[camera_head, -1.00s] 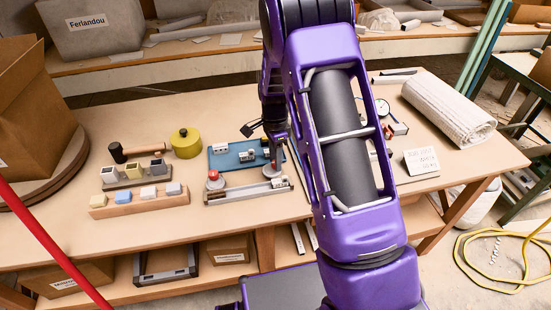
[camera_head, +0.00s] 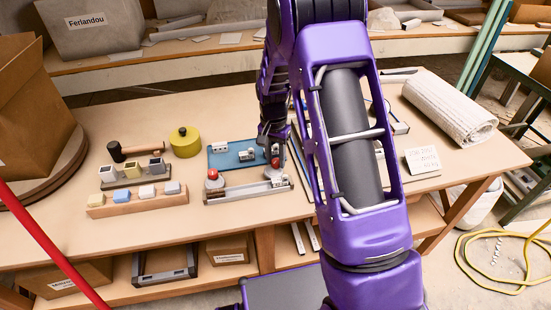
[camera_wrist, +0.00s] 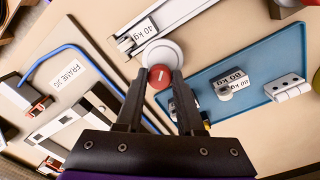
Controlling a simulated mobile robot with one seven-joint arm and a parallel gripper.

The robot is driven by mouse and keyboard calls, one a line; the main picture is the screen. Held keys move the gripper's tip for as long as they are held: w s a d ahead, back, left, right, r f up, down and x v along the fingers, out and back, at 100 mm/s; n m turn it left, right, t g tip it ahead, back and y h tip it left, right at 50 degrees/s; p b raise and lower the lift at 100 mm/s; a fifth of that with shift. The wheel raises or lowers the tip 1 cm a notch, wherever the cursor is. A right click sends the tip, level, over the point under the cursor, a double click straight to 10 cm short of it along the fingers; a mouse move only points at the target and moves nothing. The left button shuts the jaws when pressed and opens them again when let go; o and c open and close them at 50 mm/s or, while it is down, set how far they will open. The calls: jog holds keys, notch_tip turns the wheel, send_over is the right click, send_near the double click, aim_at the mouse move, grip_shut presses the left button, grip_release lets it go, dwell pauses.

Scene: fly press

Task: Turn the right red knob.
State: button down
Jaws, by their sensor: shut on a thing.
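The right red knob (camera_head: 275,163) sits on a pale round base on a grey metal rail fixture (camera_head: 235,191) on the table. In the wrist view the knob (camera_wrist: 160,78) is a red ball-like top with a small white mark, over a white disc (camera_wrist: 164,54). My gripper (camera_wrist: 164,75) is shut on it, one finger on each side. In the head view my gripper (camera_head: 275,155) comes down onto the knob and partly hides it. The left red knob (camera_head: 213,174) stands free at the fixture's left end.
A blue tray (camera_head: 222,161) with small metal parts lies just behind the fixture. To the left are a yellow round container (camera_head: 185,142), a black-headed mallet (camera_head: 117,151) and wooden block holders (camera_head: 137,203). A rolled mat (camera_head: 447,108) lies at the right.

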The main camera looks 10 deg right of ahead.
aim_at(274, 162)
jog(key=n, duration=0.4)
jog(key=shift+n, duration=0.3)
jog(key=n, duration=0.4)
jog(key=shift+s+n, duration=0.1)
jog(key=shift+n, duration=0.2)
jog(key=c, duration=0.5)
grip_release()
jog(key=shift+r, duration=0.1)
jog(key=r, duration=0.5)
jog(key=r+p, duration=0.1)
jog(key=r, duration=1.1)
jog(key=shift+a+r, duration=0.1)
jog(key=shift+a, duration=0.15)
